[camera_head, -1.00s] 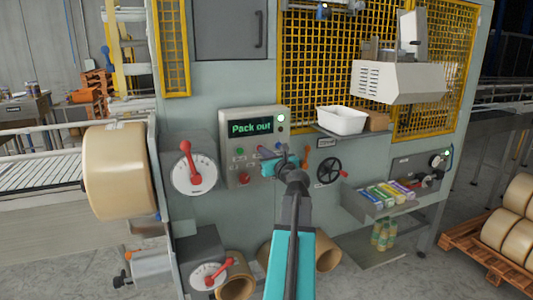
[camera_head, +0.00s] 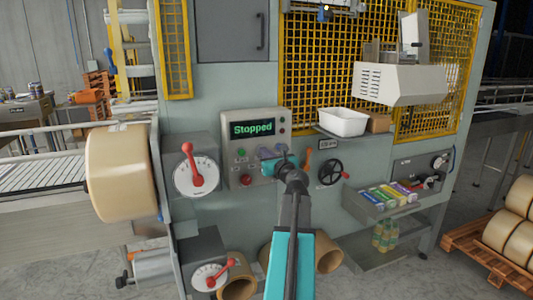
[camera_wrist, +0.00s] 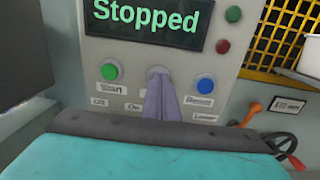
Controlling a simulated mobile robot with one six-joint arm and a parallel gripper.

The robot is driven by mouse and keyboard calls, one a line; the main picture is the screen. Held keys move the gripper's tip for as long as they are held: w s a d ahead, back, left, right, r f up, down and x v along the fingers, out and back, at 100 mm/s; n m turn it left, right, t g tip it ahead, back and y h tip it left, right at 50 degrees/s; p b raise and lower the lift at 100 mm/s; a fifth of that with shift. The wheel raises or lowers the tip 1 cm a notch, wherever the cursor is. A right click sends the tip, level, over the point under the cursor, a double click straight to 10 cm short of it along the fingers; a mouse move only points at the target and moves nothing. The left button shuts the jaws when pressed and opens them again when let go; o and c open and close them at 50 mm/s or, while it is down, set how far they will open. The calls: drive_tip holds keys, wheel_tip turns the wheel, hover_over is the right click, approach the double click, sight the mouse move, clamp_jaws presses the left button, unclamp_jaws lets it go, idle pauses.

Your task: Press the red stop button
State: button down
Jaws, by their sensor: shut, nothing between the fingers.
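The control panel (camera_head: 283,165) has a display (camera_head: 253,129) reading "Stopped". In the wrist view, a green button (camera_wrist: 110,71) labelled "Start" is on the left and a blue button (camera_wrist: 205,86) labelled "Reset" is on the right. My gripper (camera_wrist: 158,72) is shut and empty, with its fingertips at the panel between these two buttons. The fingers cover that spot, so no red stop button shows there, and contact cannot be made out. In the head view my gripper (camera_head: 264,153) is at the panel's button row.
A red control (camera_head: 246,180) sits low on the panel. A red-handled dial (camera_head: 196,174) is to the left. An orange lever (camera_head: 308,157) and a black handwheel (camera_head: 331,172) are to the right. A white bin (camera_head: 342,122) stands on a shelf above right.

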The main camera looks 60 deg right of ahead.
drive_tip(key=b+v, duration=0.5)
drive_tip(key=v, duration=0.8)
drive_tip(key=shift+s+a, duration=0.2)
drive_tip(key=shift+s, duration=0.15)
idle(1.1)
